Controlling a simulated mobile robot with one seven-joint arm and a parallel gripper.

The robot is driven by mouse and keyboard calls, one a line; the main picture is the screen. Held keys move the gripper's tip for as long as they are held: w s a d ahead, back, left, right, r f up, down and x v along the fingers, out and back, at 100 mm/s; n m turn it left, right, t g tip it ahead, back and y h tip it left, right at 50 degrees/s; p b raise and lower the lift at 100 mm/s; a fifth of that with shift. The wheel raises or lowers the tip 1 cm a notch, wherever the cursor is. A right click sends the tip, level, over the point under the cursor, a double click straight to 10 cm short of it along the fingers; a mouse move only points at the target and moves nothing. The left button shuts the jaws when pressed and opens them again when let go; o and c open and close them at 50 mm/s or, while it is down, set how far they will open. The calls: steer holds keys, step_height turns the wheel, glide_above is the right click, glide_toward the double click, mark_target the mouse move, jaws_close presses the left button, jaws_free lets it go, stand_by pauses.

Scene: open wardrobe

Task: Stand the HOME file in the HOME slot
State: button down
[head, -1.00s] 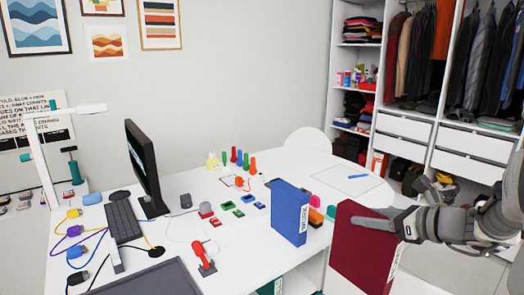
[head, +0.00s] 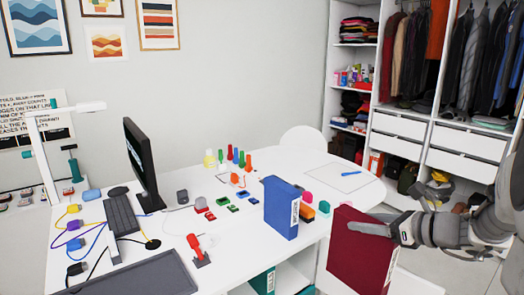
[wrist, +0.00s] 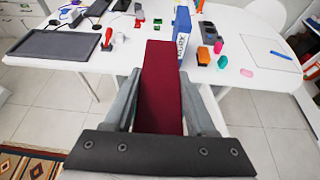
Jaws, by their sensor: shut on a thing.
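A dark red file (head: 358,250) is held in my gripper (head: 378,229), upright beside the right front edge of the desk. It has a pale label on its spine whose text I cannot read. In the wrist view the red file (wrist: 160,90) sits between both fingers (wrist: 160,76), its far end near the desk edge. A blue file (head: 281,208) stands upright on the desk, left of the red one; its label seems to read WORK in the wrist view (wrist: 182,38). I cannot make out a slot marked HOME.
A teal file (head: 264,283) stands in the shelf under the desk (head: 225,263). Orange and pink blocks (head: 306,212) lie behind the blue file. A monitor (head: 141,165), keyboard and cables fill the left. The open wardrobe (head: 401,148) is at the back right.

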mark_target(341, 257)
steer(key=shift+n+g+y, duration=0.7)
steer(key=shift+n+g, duration=0.1)
steer(key=shift+n, duration=0.1)
steer(key=a+f, duration=0.1)
steer(key=f, duration=0.2)
steer(key=a+f, duration=0.2)
steer(key=f, duration=0.2)
steer(key=a+f, duration=0.1)
steer(key=f, duration=0.2)
steer(key=shift+w+a+f, duration=0.2)
steer(key=shift+a+f, duration=0.05)
steer(key=shift+f, duration=0.05)
steer(key=s+a+f+m+t+h, duration=0.2)
steer(key=a+f, duration=0.3)
steer(key=f, duration=0.4)
steer(key=shift+a+m+t+h, duration=0.3)
steer(key=shift+m+h, duration=0.1)
steer(key=shift+m, duration=0.3)
steer(key=shift+f, duration=0.2)
